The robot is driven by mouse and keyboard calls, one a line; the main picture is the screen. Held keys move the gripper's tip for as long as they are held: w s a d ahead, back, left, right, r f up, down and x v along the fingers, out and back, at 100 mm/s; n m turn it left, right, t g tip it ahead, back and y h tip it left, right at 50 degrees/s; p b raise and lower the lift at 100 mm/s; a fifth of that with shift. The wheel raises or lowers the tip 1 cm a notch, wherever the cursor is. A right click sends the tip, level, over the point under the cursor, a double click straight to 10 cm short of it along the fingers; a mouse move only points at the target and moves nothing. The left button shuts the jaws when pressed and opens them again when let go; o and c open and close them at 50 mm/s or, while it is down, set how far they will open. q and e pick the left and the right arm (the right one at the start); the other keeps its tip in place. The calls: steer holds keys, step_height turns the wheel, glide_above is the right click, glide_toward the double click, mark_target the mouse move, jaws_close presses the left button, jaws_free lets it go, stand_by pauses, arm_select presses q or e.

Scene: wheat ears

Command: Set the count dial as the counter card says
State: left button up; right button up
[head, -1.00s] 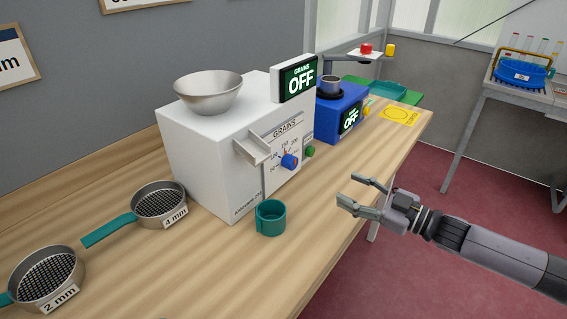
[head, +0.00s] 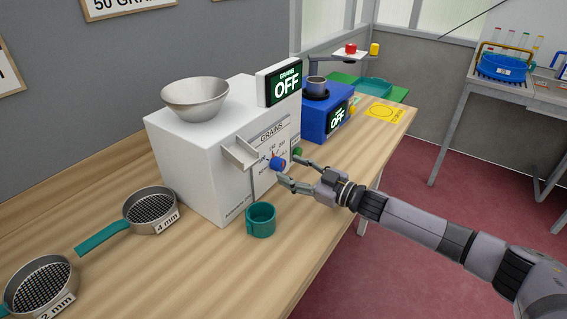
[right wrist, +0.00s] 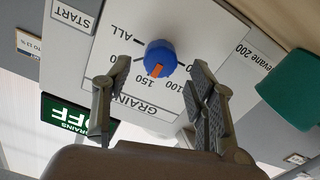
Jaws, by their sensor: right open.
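The count dial is a blue knob (head: 277,164) with an orange pointer, on the front of the white grain counter (head: 185,160). In the right wrist view, where the panel looks upside down, the knob (right wrist: 161,52) has its pointer toward about 150. The scale also shows 100 and ALL. My right gripper (head: 289,171) is open and empty, close in front of the dial. In the wrist view its fingers stand on either side, the knob slightly beyond the tips. The card (head: 128,5) on the wall reads "50 GRA...", its top cut off. My left gripper is out of view.
A green button (head: 297,152) sits beside the dial, close to one fingertip. A teal cup (head: 261,220) stands below the counter's spout (head: 240,153). The counter display (head: 286,86) reads OFF. Sieves lie at left; a blue device (head: 313,122) stands at right.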

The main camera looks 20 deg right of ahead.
mark_target(283, 166)
steer(key=shift+x, duration=1.7)
steer(key=shift+c, duration=0.4)
steer(key=c, duration=1.1)
steer(key=shift+o, duration=0.2)
